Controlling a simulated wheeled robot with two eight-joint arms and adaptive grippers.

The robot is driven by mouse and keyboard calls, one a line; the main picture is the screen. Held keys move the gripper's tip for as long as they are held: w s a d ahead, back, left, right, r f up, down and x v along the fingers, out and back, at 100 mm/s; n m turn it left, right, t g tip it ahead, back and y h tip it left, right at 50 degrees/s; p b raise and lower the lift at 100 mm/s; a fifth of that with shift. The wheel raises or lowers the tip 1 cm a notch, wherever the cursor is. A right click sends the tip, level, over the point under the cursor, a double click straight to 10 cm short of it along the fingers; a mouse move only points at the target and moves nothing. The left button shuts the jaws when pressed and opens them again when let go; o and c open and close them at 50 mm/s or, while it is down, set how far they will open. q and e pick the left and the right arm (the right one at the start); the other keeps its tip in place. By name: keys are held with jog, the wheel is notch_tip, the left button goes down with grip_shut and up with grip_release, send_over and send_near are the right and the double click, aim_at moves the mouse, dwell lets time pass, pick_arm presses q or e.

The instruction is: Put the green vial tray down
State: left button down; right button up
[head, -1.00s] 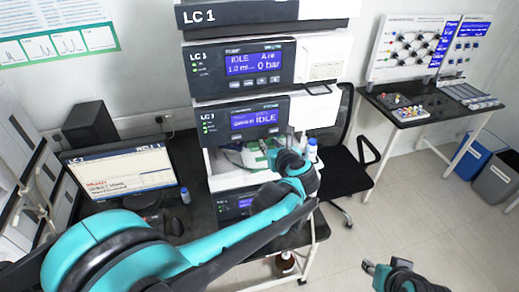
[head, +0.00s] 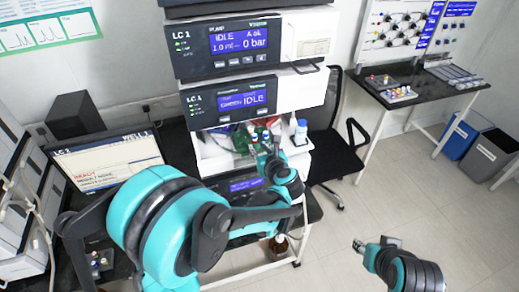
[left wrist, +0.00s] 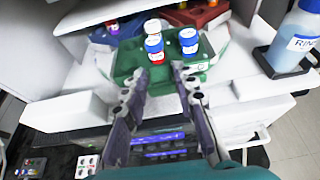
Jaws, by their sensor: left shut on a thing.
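The green vial tray (left wrist: 212,72) shows in the left wrist view with several vials, with white, blue and red caps, standing in it. My left gripper (left wrist: 164,80) is shut on the tray's near edge. In the head view the green tray (head: 243,140) is in the open bay of the LC 1 stack, partly hidden by my left gripper (head: 264,148). I cannot tell whether its underside touches the bay floor. My right gripper (head: 359,246) is low at the right, away from the stack, and too small to read.
A red tray (left wrist: 205,14) and a blue tray (left wrist: 124,32) are behind the green one in the bay. A rinse bottle (left wrist: 293,42) stands at the bay's right side. A monitor (head: 108,162) stands left of the stack; a chair (head: 335,150) is at the right.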

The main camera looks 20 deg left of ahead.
pick_arm(q)
jog(key=shift+f, duration=0.2)
jog(key=c, duration=1.2)
grip_release()
jog(key=shift+r, duration=0.15)
